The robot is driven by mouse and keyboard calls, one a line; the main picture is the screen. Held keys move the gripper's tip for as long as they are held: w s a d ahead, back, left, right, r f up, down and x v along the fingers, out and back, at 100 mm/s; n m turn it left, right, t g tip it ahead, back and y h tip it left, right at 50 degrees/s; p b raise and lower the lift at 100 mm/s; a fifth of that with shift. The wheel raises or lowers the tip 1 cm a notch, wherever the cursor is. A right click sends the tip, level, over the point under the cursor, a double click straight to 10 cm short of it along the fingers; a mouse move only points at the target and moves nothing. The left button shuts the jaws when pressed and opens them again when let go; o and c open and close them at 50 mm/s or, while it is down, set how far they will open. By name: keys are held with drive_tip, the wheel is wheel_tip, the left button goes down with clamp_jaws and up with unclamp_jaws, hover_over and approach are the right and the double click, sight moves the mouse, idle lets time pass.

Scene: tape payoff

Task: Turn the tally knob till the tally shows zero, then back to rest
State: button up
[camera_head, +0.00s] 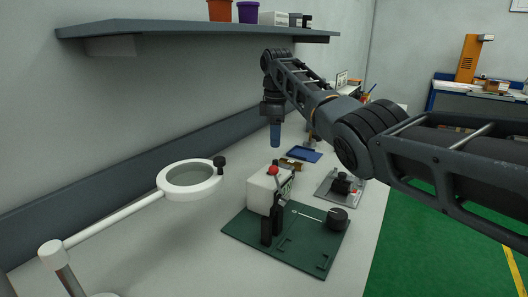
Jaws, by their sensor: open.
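A cream box-shaped device (262,191) stands on a dark green base plate (285,262) on the bench. A small red knob (272,171) sits at its top, and a dark round knob (337,218) stands at the plate's right on a thin rod. I cannot tell which is the tally knob. The tally's figures are too small and turned away to read. My gripper (275,146) hangs pointing down, with blue fingers, above and behind the cream device. It is open and touches nothing that I can see.
A white ring magnifier (188,180) on an arm stands at left. A grey plate with dark parts (341,187) and a blue tray (303,155) lie behind the device. A shelf (200,27) with pots overhangs the bench. My arm covers part of the right side.

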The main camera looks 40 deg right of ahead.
sight(275, 160)
drive_tip(key=shift+w+d+f, duration=0.1)
drive_tip(key=shift+f, duration=1.85)
drive_tip(key=shift+w+d+f, duration=0.1)
drive_tip(key=shift+f, duration=1.8)
drive_tip(key=shift+c, duration=0.4)
clamp_jaws()
